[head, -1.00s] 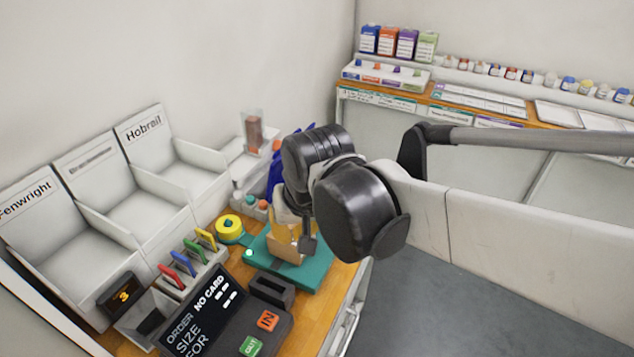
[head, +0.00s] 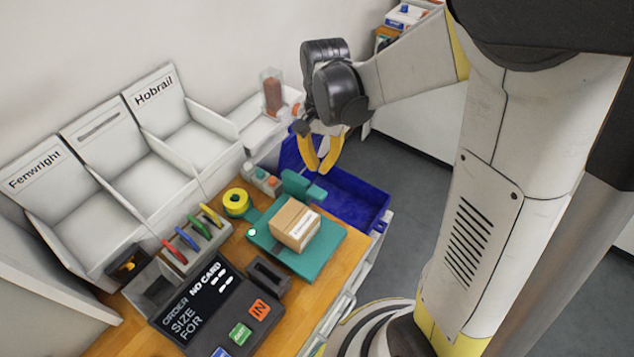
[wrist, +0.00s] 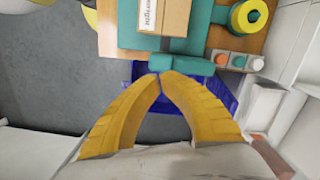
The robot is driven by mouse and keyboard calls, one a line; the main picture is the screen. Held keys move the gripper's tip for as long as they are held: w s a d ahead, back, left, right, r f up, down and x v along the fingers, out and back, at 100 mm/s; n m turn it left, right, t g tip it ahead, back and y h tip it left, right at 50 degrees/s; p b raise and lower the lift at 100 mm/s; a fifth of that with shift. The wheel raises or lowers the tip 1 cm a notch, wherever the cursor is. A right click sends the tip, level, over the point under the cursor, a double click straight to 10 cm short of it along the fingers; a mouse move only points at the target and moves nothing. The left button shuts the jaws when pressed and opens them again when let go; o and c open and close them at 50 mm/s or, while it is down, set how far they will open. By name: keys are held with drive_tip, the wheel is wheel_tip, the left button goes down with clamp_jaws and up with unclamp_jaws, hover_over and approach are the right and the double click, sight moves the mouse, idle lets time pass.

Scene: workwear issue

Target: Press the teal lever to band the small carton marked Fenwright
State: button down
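The small brown carton (head: 291,226) sits on the teal banding plate (head: 322,258); in the wrist view the carton (wrist: 172,14) shows a white label ending in "wright". The teal lever (head: 302,187) stands at the plate's far edge, just beyond the carton. It also shows in the wrist view (wrist: 182,64). My gripper (head: 321,171) has yellow fingers and points down past the lever, away from the carton. In the wrist view its fingertips (wrist: 160,76) meet with nothing between them, close by the lever's edge. I cannot tell whether they touch it.
A blue crate (head: 350,196) lies behind the plate, below my gripper. A yellow tape roll (head: 236,203) and small coloured buttons (head: 262,178) stand left of the lever. A dark console (head: 208,308) reads "NO CARD". White labelled bins (head: 85,205) line the wall.

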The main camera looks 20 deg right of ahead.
sight(318, 190)
drive_tip(key=shift+s+a+f+b, duration=0.1)
drive_tip(key=shift+s+f+b, duration=0.05)
drive_tip(key=shift+f+b, duration=1.35)
drive_tip(key=shift+s+a+f+b, duration=0.1)
drive_tip(key=shift+f+b, duration=0.9)
drive_tip(key=shift+f, duration=0.95)
